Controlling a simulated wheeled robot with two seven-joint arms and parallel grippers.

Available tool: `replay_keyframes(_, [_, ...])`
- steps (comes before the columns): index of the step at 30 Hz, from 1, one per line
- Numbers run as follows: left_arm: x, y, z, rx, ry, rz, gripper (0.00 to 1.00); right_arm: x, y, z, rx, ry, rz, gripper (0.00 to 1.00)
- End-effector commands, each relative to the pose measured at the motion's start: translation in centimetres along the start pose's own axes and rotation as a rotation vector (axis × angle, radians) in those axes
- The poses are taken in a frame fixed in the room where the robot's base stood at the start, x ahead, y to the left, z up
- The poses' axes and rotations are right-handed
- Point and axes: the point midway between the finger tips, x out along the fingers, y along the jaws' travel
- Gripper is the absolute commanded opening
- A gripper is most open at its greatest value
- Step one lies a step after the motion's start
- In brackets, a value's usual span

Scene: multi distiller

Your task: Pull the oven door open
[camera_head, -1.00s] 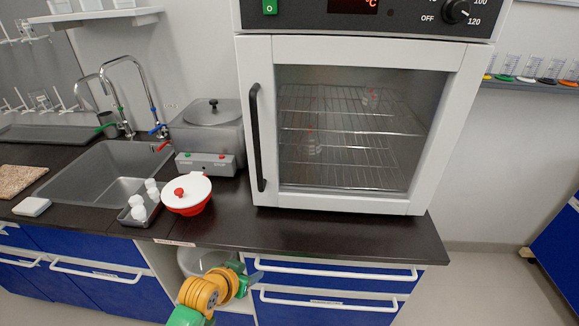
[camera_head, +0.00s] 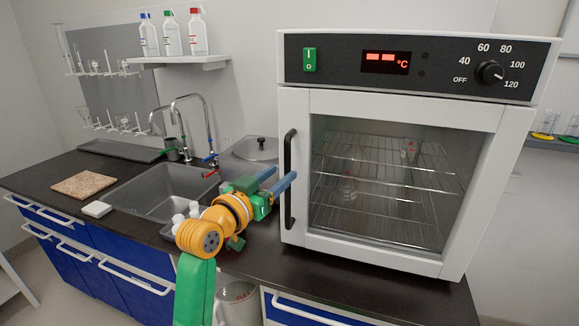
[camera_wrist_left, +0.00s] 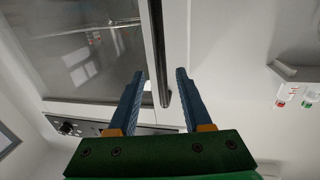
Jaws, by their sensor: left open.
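The white oven (camera_head: 410,180) stands on the dark counter with its glass door (camera_head: 302,245) shut. Its black vertical handle (camera_head: 288,205) is on the door's left side. In the left wrist view the handle (camera_wrist_left: 158,40) runs between the two blue fingers. Whether the fingertips reach past the bar is hard to tell. My right gripper is not in view.
A sink (camera_head: 165,190) with taps and a lidded grey bath (camera_head: 255,150) stand left of the oven. Small white bottles (camera_head: 184,220) are partly behind my left arm. A shelf (camera_head: 180,62) with bottles hangs above. Blue drawers lie below the counter edge.

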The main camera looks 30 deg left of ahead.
Motion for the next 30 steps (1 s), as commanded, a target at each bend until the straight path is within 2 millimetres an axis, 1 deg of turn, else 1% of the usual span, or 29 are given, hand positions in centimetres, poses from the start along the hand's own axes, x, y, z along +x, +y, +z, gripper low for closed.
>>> replay_keyframes(1, [1.0,0.0,-0.4,-0.007,-0.002,0.001,0.5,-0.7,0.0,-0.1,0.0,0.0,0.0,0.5])
replay_keyframes(3, [2.4,0.0,-0.3,-0.004,-0.003,0.0,0.5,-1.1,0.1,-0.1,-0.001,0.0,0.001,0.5])
replay_keyframes(6, [3.7,0.0,-0.2,-0.003,-0.002,0.0,0.5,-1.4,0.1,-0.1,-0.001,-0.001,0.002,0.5])
replay_keyframes(9, [4.3,0.0,0.0,-0.001,-0.003,0.0,0.5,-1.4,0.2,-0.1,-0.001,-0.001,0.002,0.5])
replay_keyframes(15, [4.4,0.0,0.1,0.0,-0.003,-0.001,0.5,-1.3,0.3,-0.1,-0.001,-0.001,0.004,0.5])
replay_keyframes(16, [4.4,0.0,0.1,0.0,-0.003,-0.001,0.44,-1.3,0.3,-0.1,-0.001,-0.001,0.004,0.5])
replay_keyframes(17, [4.4,0.0,0.1,0.0,-0.003,-0.001,0.36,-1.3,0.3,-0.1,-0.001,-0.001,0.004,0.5])
replay_keyframes(18, [4.4,0.0,0.1,0.0,-0.003,-0.001,0.25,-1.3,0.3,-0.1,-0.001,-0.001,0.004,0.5])
replay_keyframes(21, [4.3,0.0,0.1,0.0,-0.003,-0.001,0.0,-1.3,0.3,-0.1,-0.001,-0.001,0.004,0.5])
replay_keyframes(30, [4.3,0.0,0.1,0.0,-0.004,-0.001,0.0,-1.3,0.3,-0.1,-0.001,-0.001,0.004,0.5])
